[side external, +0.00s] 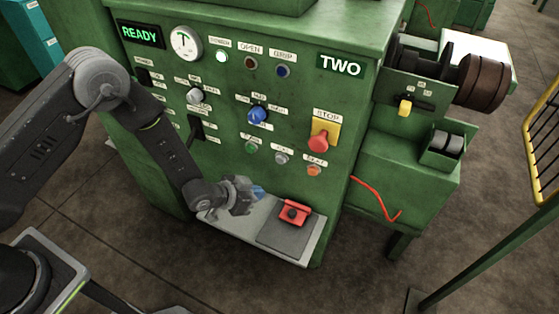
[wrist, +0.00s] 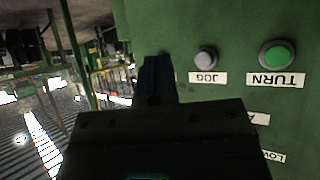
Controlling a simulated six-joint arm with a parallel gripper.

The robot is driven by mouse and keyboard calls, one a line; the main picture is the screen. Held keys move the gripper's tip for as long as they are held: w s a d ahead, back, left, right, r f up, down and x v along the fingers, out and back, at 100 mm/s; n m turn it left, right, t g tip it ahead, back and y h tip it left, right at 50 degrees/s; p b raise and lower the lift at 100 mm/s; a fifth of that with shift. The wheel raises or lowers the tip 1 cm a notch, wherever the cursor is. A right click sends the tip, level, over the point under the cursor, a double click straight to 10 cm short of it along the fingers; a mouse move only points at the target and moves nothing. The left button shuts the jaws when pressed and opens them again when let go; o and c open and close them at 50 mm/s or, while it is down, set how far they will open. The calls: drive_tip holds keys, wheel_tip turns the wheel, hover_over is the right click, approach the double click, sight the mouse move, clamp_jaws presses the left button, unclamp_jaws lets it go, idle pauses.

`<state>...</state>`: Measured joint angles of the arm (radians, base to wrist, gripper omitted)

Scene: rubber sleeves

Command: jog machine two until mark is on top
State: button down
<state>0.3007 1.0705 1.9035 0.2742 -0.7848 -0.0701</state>
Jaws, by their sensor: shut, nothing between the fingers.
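Machine two is the green cabinet with the "TWO" sign (side external: 341,66). The grey jog button (side external: 281,158) sits low on its panel, between the green turn button (side external: 251,147) and an orange button (side external: 314,170). The wrist view shows the panel upside down, with the jog button (wrist: 206,60) beside the green turn button (wrist: 277,57). My gripper (side external: 259,192) is shut and empty, in front of the panel below these buttons. Its dark fingers (wrist: 156,77) are apart from the jog button in the wrist view. The brown drum (side external: 482,82) is at right; I cannot make out a mark.
A red stop button (side external: 319,141) on a yellow plate is at the panel's right. A red pedal block (side external: 294,212) lies on the low plate below. A yellow rail (side external: 542,150) stands far right. The display (side external: 140,34) reads READY.

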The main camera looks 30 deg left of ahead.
sight(280, 160)
idle(0.4)
drive_tip(key=w, duration=0.8)
drive_tip(key=shift+w, duration=0.4)
drive_tip(key=shift+w, duration=0.15)
idle(1.7)
drive_tip(key=shift+w, duration=0.3)
